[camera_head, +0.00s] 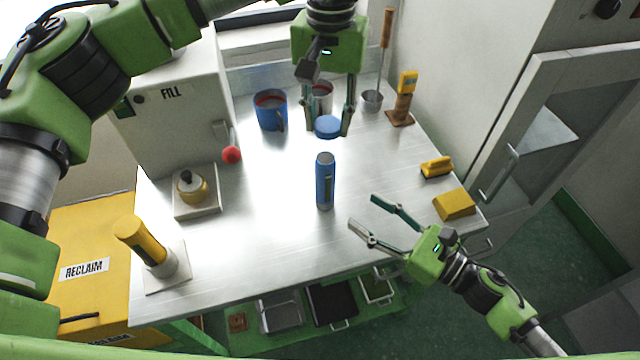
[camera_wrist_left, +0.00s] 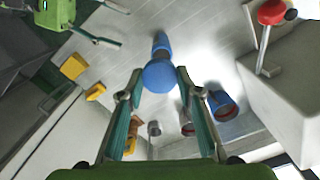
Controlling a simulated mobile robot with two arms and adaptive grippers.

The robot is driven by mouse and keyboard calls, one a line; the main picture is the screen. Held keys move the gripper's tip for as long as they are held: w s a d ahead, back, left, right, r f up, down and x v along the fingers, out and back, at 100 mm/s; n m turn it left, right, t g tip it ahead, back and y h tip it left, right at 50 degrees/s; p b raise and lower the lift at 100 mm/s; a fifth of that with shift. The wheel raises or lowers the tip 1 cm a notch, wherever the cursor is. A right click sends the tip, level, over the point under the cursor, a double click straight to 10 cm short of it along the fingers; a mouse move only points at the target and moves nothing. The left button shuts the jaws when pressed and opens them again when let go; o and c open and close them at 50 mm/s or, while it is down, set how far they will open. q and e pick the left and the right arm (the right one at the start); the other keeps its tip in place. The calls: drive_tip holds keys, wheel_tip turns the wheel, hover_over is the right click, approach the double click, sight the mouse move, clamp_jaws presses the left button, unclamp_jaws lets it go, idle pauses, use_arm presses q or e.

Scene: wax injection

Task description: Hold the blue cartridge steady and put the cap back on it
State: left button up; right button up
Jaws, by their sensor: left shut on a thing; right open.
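The blue cartridge (camera_head: 325,182) stands upright on the steel table near its middle, uncapped in the head view. My left gripper (camera_head: 328,126) is shut on the round blue cap (camera_head: 327,127) and holds it in the air above and behind the cartridge, apart from it. In the left wrist view the cap (camera_wrist_left: 160,76) sits between the fingertips, and part of the cartridge (camera_wrist_left: 160,42) shows beyond it. My right gripper (camera_head: 360,214) is open and empty, low to the right of the cartridge, its fingers pointing toward it without touching.
Two mugs, one blue (camera_head: 270,112), stand behind the cap. A metal ladle cup (camera_head: 372,100) and a yellow device on a stand (camera_head: 402,98) are at the back right. Yellow blocks (camera_head: 454,205) lie at the right edge. A yellow cylinder (camera_head: 141,240) stands front left.

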use_arm(q)
drive_tip(key=shift+d, duration=0.1)
use_arm(e)
drive_tip(key=shift+s+d, duration=0.1)
use_arm(q)
drive_tip(key=shift+w+a+f, duration=0.1)
drive_tip(key=shift+a, duration=0.1)
use_arm(e)
drive_tip(key=shift+w+a, duration=0.35)
drive_tip(key=x, duration=1.1)
drive_tip(key=shift+w+a, duration=0.2)
clamp_jaws()
use_arm(q)
hover_over(325, 158)
drive_tip(key=shift+f, duration=2.45)
